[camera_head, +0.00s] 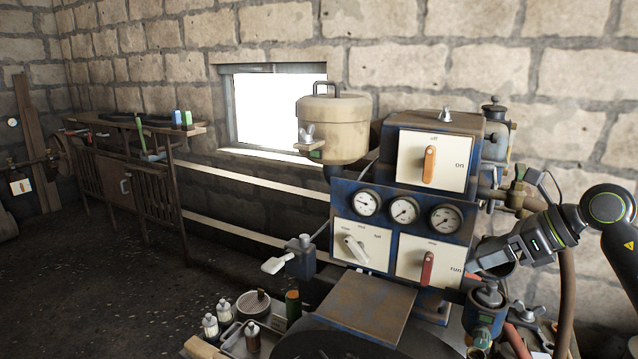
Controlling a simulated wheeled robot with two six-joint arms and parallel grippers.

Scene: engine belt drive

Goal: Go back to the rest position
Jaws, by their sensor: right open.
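My right gripper (484,260) comes in from the right and points left at the engine panel. It is open, and I see nothing between its fingers. Its tips are close to the right edge of the white "run" plate (408,262), right of the red lever (427,269). The red lever stands nearly upright, and a gap shows between it and the gripper. I cannot tell whether the fingertips touch the panel's edge. My left gripper is not in view.
The blue engine block carries gauges (404,210), an orange lever (429,164) and a white lever (355,248). A valve with pipes (488,296) sits just below my right gripper. A hose (566,300) hangs nearby. Bottles (211,327) stand lower left. The floor at left is clear.

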